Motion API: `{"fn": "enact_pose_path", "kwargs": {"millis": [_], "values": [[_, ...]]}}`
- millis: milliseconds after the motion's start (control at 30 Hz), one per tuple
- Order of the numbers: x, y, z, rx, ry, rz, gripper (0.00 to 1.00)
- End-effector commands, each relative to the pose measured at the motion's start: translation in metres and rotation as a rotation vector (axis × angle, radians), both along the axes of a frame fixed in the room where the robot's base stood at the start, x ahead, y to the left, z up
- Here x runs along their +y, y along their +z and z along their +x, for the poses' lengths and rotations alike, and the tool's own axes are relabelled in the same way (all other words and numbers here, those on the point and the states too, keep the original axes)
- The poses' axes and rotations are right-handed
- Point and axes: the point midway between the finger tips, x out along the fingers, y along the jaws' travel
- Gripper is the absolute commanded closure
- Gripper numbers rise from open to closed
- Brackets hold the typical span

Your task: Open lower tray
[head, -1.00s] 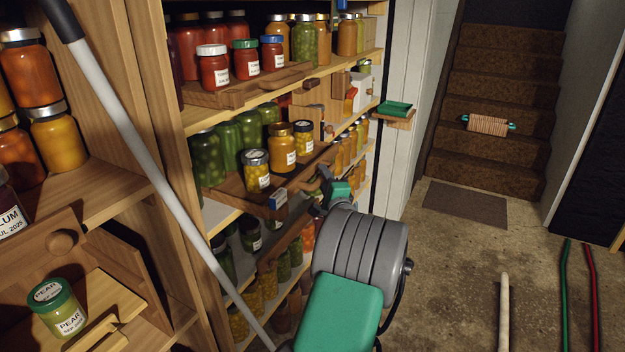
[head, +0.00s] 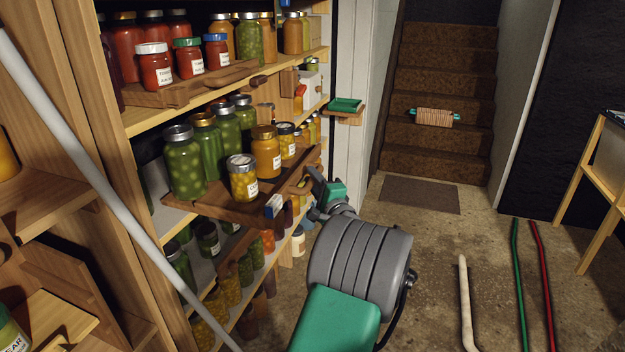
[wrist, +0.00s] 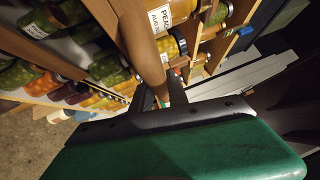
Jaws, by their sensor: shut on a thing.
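The lower tray (head: 222,208) is a brown wooden board slid out from the middle shelf, with green and yellow jars standing on it. A dark wooden bar handle (head: 297,184) runs along its front. My gripper (head: 314,186) is at the far part of this handle and shut on it. In the wrist view the dark fingers (wrist: 152,92) close around the brown bar (wrist: 142,40). The exact finger contact is partly hidden. A yellow jar (head: 243,180) stands upright near the tray's front edge, by a small blue-and-white tag (head: 273,206).
An upper tray (head: 190,88) holds tomato jars above. A pale pole (head: 95,175) crosses the left foreground. A small green-topped ledge (head: 345,106) juts from the white wall beyond my gripper. Green (head: 518,280) and red hoses (head: 545,290) lie right.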

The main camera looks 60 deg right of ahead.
Motion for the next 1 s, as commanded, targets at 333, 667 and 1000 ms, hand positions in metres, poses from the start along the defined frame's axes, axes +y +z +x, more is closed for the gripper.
{"fn": "enact_pose_path", "kwargs": {"millis": [333, 667, 1000], "values": [[-0.001, -0.001, 0.000, 0.000, -0.001, 0.002, 0.71], [0.019, -0.006, -0.038, 0.000, -0.006, 0.004, 0.71], [0.040, -0.011, -0.067, 0.000, -0.001, 0.001, 0.71]]}}
